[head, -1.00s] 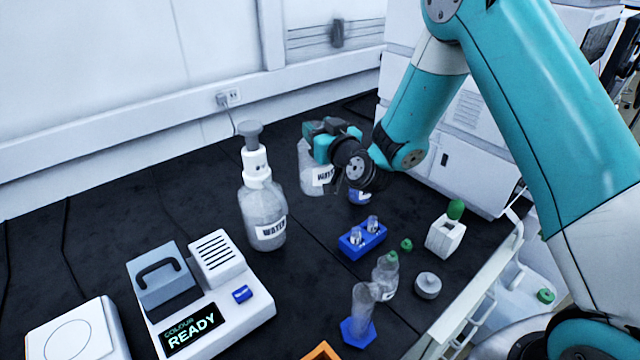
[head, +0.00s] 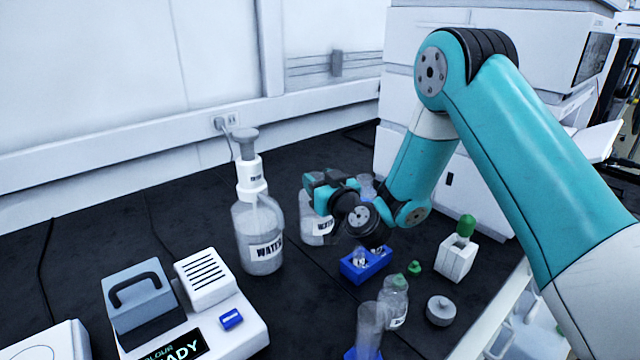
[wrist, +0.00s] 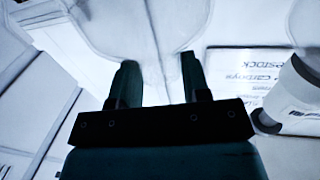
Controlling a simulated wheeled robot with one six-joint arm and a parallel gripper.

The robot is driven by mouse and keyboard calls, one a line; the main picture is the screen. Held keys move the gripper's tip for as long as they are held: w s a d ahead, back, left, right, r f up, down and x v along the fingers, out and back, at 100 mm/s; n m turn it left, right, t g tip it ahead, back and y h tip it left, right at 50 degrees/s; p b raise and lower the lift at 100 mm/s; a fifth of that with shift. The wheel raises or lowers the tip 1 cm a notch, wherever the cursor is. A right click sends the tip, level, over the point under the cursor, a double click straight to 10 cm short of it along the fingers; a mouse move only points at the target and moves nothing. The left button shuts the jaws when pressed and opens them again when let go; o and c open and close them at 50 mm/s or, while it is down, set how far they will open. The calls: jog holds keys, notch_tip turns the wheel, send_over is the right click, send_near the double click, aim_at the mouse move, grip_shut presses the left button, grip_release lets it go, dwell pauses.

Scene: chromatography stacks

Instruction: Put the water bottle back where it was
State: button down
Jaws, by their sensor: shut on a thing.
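The water bottle (head: 305,218) is clear, with a white label. It is upright in the head view, right of a pump-topped bottle (head: 258,222) also labelled WATER. My gripper (head: 322,186) is shut on its upper part. In the wrist view the fingers (wrist: 158,82) are either side of the pale, see-through bottle (wrist: 130,30). My wrist hides the bottle's right side. I cannot tell whether its base touches the bench.
A blue rack (head: 376,266) with small vials stands in front of my wrist. A clear vessel (head: 367,183) is partly hidden behind my gripper. A grey-white instrument (head: 238,312) stands front left. Dark bench (head: 190,222) is bare left of the pump bottle.

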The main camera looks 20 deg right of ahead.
jog(key=shift+f, duration=0.2)
jog(key=c, duration=0.6)
grip_release()
jog(key=shift+r, duration=0.2)
jog(key=b, duration=0.1)
jog(key=s+b, duration=0.1)
jog(key=b, duration=0.1)
jog(key=shift+s+d+f, duration=0.2)
jog(key=shift+f, duration=0.15)
jog(key=shift+r+b+v, duration=0.15)
jog(key=shift+b+v, duration=2.5)
jog(key=shift+r+b+v, duration=0.2)
jog(key=shift+b+v, duration=2.45)
